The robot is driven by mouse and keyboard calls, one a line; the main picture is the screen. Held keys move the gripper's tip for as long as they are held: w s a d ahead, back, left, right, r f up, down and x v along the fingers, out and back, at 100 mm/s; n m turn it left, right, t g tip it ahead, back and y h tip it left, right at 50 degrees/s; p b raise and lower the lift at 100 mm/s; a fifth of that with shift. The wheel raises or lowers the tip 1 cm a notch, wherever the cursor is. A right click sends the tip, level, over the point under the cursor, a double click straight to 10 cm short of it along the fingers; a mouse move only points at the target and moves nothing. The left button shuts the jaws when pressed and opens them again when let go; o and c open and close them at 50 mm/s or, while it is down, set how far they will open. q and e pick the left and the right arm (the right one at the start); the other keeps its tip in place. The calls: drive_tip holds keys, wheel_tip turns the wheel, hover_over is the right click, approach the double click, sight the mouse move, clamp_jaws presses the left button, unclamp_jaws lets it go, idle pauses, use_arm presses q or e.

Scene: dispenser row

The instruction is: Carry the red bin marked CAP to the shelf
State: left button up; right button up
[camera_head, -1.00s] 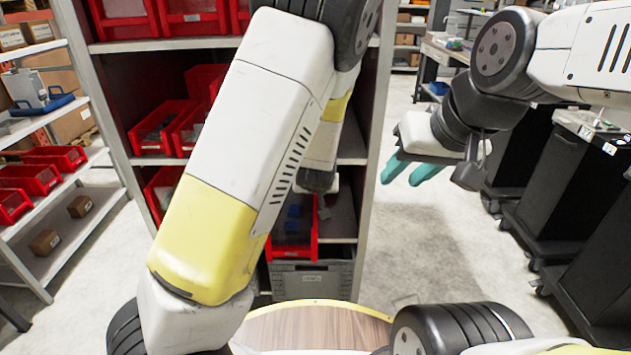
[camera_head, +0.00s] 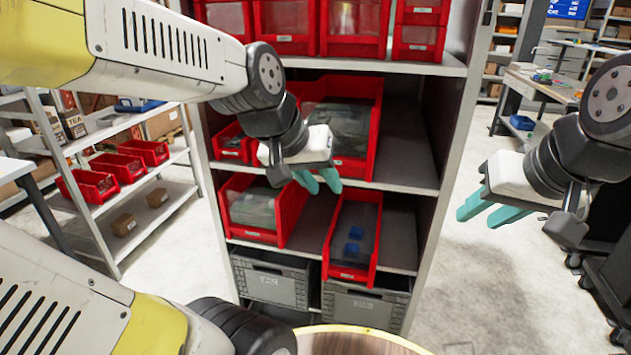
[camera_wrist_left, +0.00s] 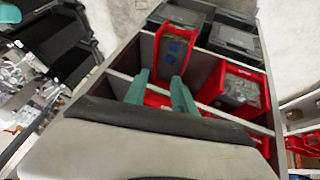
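Several red bins sit in a rack; their labels are too small to read, so I cannot tell which is marked CAP. A narrow bin with blue parts (camera_head: 333,262) is on the lower shelf (camera_head: 400,240) and shows in the left wrist view (camera_wrist_left: 160,62). Left of it is a bin with greyish contents (camera_head: 291,215). A larger bin (camera_head: 373,130) and a small bin (camera_head: 232,152) are on the shelf above. My left gripper (camera_head: 319,184) is open and empty, in front of the rack; its teal fingers are apart (camera_wrist_left: 161,92). My right gripper (camera_head: 484,214) is open and empty, right of the rack.
More red bins (camera_head: 285,30) fill the top shelf. Grey crates (camera_head: 270,284) stand at the bottom. A side rack at left holds small red bins (camera_head: 118,167) and boxes. A workbench (camera_head: 540,85) and dark carts stand at right. Floor right of the rack (camera_head: 470,270) is clear.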

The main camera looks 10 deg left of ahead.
use_arm(q)
drive_tip(key=shift+y, duration=0.5)
drive_tip(key=s, duration=0.1)
drive_tip(key=s+a+r, duration=0.1)
drive_tip(key=s, duration=0.1)
drive_tip(key=s+a, duration=0.1)
drive_tip(key=s, duration=0.1)
drive_tip(key=shift+s+a+r, duration=0.1)
drive_tip(key=shift+a+r, duration=0.1)
drive_tip(key=shift+a, duration=0.05)
